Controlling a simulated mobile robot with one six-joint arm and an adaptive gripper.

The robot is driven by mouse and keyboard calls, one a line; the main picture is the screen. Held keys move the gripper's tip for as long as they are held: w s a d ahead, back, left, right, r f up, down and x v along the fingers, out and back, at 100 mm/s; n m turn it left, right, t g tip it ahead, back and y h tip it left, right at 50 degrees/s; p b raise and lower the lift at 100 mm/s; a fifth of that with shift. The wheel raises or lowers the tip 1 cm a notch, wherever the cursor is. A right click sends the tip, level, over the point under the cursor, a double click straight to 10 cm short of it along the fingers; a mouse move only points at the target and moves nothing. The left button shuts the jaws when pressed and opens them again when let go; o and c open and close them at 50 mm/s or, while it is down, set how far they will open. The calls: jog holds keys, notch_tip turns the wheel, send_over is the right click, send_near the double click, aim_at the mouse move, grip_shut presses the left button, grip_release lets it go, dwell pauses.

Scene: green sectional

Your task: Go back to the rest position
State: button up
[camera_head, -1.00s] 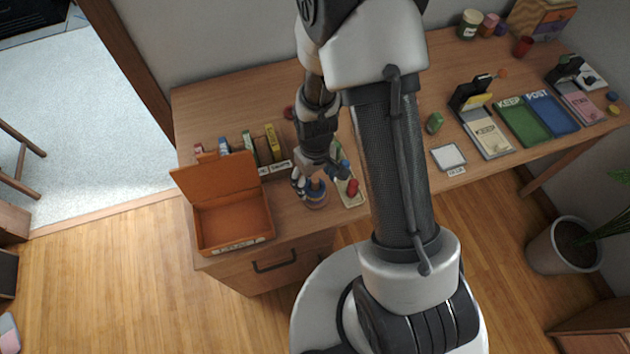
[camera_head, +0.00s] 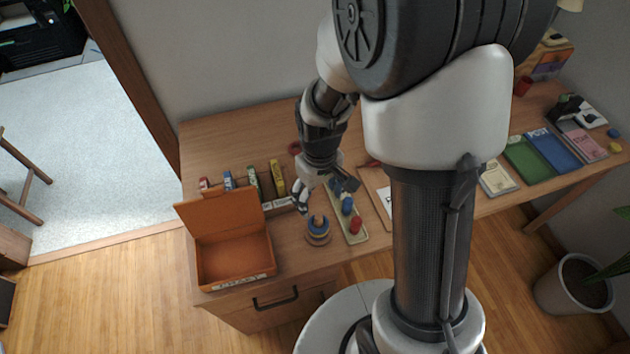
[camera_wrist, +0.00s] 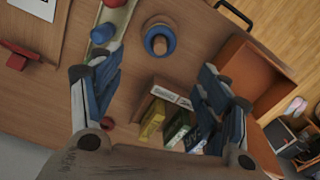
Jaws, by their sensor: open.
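My gripper (camera_head: 322,190) is above the desk (camera_head: 240,130), over the area between the upright small boxes and the long tray. In the wrist view my gripper (camera_wrist: 160,95) has its two fingers spread wide with nothing between them. A round blue piece with a tan peg (camera_head: 318,230) stands on the desk just below the gripper; it also shows in the wrist view (camera_wrist: 159,40). My arm hides part of the desk's middle.
An open orange box (camera_head: 235,255) stands at the front left, beside several small upright boxes (camera_head: 278,178). A long tray (camera_head: 355,237) holds blue and red pieces. A potted plant (camera_head: 575,285) stands on the floor.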

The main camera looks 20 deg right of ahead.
jog(key=s+r+m+t, duration=0.1)
jog(key=s+r+t, duration=0.1)
jog(key=s+r, duration=0.5)
jog(key=s+r+m+t, duration=0.2)
jog(key=s+r, duration=0.6)
jog(key=r, duration=0.7)
jog(key=shift+t, duration=0.3)
dwell(3.6)
